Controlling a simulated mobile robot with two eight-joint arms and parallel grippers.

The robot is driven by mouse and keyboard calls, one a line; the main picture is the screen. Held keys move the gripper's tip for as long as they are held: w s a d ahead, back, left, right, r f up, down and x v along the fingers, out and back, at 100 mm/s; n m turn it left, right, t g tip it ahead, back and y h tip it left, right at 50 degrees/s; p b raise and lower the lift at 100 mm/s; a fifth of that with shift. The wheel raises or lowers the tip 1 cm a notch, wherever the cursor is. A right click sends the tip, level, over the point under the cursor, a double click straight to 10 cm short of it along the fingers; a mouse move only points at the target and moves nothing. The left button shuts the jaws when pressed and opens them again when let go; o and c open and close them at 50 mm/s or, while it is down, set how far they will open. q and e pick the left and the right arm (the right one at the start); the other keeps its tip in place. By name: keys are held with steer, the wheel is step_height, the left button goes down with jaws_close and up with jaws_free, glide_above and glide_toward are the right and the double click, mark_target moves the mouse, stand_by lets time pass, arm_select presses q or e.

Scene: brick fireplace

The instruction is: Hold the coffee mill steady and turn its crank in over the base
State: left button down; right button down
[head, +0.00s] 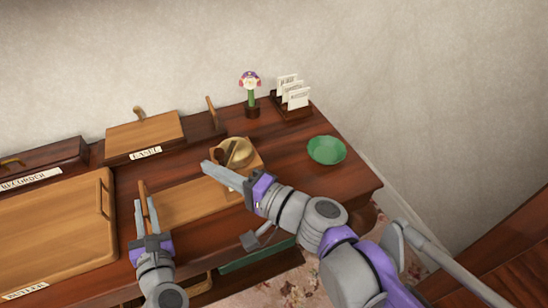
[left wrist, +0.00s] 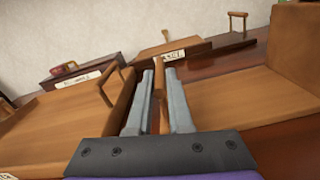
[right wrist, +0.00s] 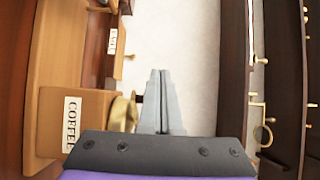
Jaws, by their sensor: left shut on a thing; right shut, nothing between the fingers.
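The coffee mill (head: 257,162) is a wooden block with a brass dome (head: 236,152) on top, standing at the right end of a long wooden plank (head: 188,203). In the right wrist view its side (right wrist: 98,103) carries a COFFEE label. My left gripper (head: 146,210) is shut on an upright wooden post (left wrist: 157,95) at the plank's left end. My right gripper (head: 206,165) is shut and empty, its fingertips close to the dome's left side. It covers part of the mill in the head view, and I cannot make out the crank clearly.
A large wooden tray (head: 60,232) lies left of my left gripper. A labelled box (head: 145,136) with a post (head: 212,110) stands behind. A green bowl (head: 326,150), a figurine (head: 250,92) and a card holder (head: 292,108) are to the right, near the desk's edge.

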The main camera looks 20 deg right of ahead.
steer(key=v, duration=1.2)
steer(key=w+d+n+g+y, duration=0.35)
steer(key=d+n, duration=0.25)
steer(key=n, duration=0.6)
steer(key=w+d+n+g+y, duration=0.2)
steer(key=d+n+g, duration=0.25)
steer(key=n, duration=0.75)
steer(key=shift+t, duration=0.4)
steer(key=x, duration=1.3)
steer(key=shift+s+r, duration=0.1)
steer(key=shift+r, duration=0.15)
steer(key=shift+a, duration=0.1)
